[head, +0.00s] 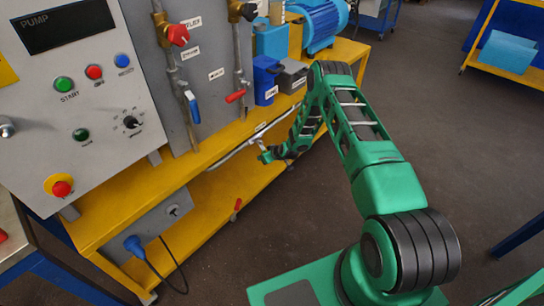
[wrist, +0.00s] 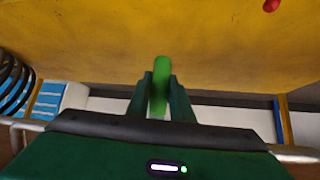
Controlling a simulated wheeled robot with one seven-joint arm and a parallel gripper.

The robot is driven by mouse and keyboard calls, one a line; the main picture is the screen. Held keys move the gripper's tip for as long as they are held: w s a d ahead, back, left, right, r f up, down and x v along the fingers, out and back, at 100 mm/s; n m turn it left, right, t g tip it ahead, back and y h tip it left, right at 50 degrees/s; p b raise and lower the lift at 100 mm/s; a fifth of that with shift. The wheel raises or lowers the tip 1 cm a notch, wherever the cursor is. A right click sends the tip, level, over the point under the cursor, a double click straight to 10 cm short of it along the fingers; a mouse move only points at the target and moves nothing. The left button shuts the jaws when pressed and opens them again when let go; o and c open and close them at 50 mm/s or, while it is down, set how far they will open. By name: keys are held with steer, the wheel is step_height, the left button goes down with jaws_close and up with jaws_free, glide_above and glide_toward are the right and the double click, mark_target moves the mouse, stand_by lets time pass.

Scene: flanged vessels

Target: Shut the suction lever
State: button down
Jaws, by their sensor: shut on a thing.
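A green lever handle (wrist: 160,78) stands between the two fingers of my gripper (wrist: 160,98) in the wrist view. The fingers touch it from both sides, so my gripper is shut on it. Its label and its pivot are not visible, so I cannot read that it is the suction lever. In the head view my gripper (head: 267,153) is low at the front edge of the yellow frame (head: 215,175), beside a pale pipe. The green handle is too small to make out there.
A blue lever (head: 192,106) and a red lever (head: 236,96) are on the upright pipes. A grey control panel (head: 85,105) is at left. A blue motor (head: 322,22) stands at the back. A blue plug (head: 134,245) with a cable hangs below. The floor at right is mostly clear.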

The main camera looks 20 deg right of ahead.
steer(key=shift+s+f, duration=0.1)
stand_by(0.3)
steer(key=c, duration=1.6)
jaws_free()
steer(key=shift+o, duration=0.2)
steer(key=v, duration=1)
steer(key=shift+s+r, duration=0.2)
steer(key=shift+r, duration=0.1)
steer(key=shift+d, duration=0.1)
